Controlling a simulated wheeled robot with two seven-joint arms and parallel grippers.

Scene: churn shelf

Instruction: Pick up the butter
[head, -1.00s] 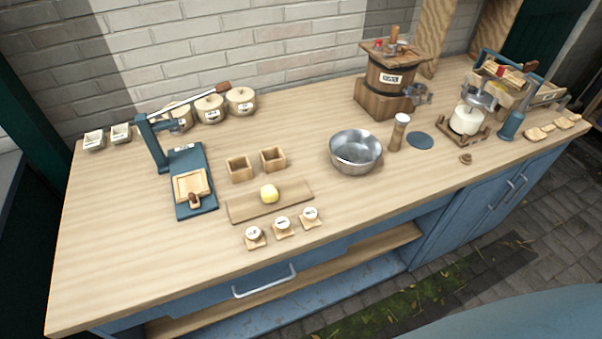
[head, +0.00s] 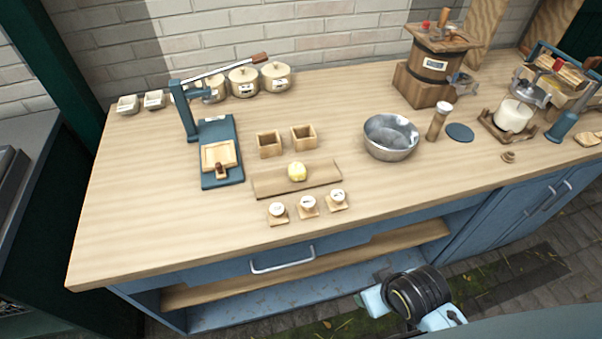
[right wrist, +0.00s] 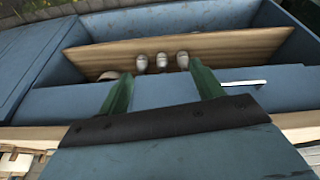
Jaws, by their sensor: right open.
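The butter (head: 297,172) is a small pale-yellow lump on a flat wooden board (head: 268,184) near the front of the counter, in the head view. My right gripper (right wrist: 161,68) shows in the right wrist view as two green fingers spread apart, with nothing between them. Beyond them are the blue cabinet and a wooden shelf (right wrist: 220,45); the butter is not in that view. Part of my right arm shows at the bottom of the head view, in front of the counter and away from the butter. My left gripper is not in view.
Two wooden boxes (head: 269,144) stand behind the board, and several small labelled pieces (head: 307,205) lie in front. A blue press (head: 220,160) is at left, a metal bowl (head: 391,138) at right. The counter's left front (head: 140,230) is clear.

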